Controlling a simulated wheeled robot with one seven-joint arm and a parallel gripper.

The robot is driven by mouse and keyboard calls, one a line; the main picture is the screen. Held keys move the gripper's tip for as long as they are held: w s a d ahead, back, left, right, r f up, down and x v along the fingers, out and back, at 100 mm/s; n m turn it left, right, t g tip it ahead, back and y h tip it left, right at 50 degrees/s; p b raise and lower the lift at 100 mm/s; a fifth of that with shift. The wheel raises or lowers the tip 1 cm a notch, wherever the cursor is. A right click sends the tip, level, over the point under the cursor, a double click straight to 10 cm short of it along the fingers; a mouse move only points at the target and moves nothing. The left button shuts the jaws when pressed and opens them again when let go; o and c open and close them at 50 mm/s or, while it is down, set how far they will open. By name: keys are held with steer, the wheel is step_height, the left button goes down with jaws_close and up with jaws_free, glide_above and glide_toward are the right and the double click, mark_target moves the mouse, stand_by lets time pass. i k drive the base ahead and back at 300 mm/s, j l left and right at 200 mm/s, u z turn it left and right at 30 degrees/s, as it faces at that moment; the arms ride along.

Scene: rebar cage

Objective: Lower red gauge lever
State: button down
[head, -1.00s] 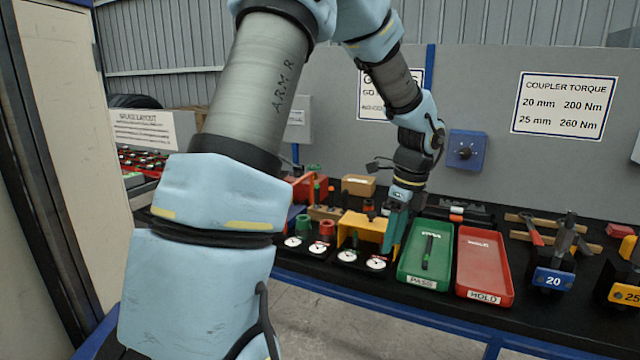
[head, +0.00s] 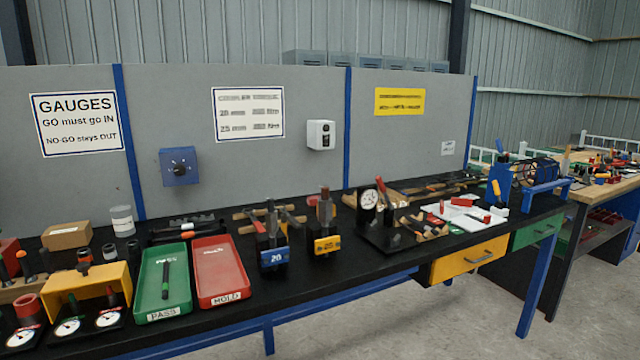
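A dial gauge (head: 368,199) with a white round face stands on a black base at the middle right of the bench in the head view. A red lever (head: 382,190) rises beside the dial, its upper end tilted toward the left. The lever is small here and its pivot is hard to make out. My gripper and arm are outside this view, so the gripper's state is hidden.
A green PASS tray (head: 163,303) and a red HOLD tray (head: 219,290) lie to the left. Blue (head: 273,258) and yellow (head: 327,245) numbered blocks stand between them and the gauge. A white board (head: 463,215) with red parts lies to its right.

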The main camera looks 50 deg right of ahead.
mark_target(379, 180)
steer(key=k+l, duration=0.1)
steer(key=l, duration=0.3)
steer(key=k+l+z, duration=0.1)
steer(key=l, duration=0.35)
steer(key=k+l, duration=0.15)
steer(key=l, duration=0.25)
steer(key=k+l+z, duration=0.15)
steer(key=l, duration=0.3)
steer(key=l+z, duration=0.1)
steer(key=l, duration=0.45)
steer(key=i+l, duration=0.15)
steer(key=l, duration=0.4)
steer(key=i+l+z, duration=0.15)
steer(key=l, duration=0.4)
